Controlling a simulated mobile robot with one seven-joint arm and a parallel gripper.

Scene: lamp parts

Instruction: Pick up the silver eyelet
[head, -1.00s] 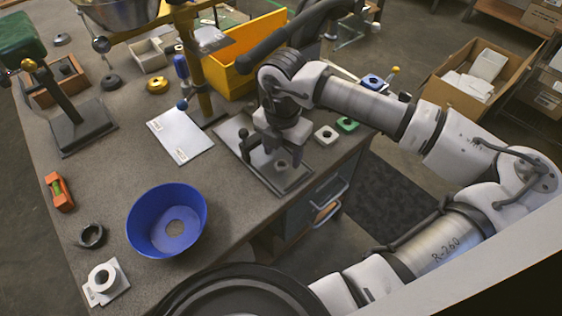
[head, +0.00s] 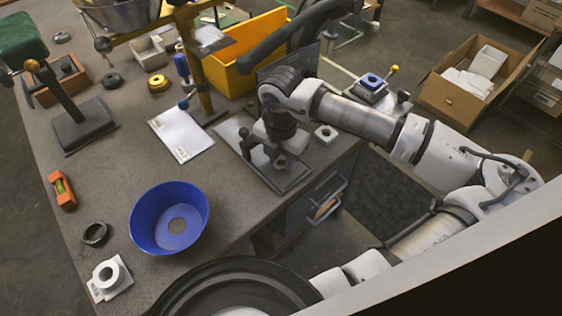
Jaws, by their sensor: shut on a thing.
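My gripper (head: 282,154) points down over a grey rectangular plate (head: 292,186) near the table's right edge. It is shut on a small grey ring-like piece, which looks like the silver eyelet (head: 281,161). The fingers hide much of this piece, and I cannot tell whether it still touches the plate. A dark upright post with a knob (head: 245,140) stands on the plate, just left of my gripper.
A white sheet (head: 181,134) lies to the left. A blue bowl (head: 168,205) stands front left, and a yellow bin (head: 232,68) behind. The table between bowl and plate is clear.

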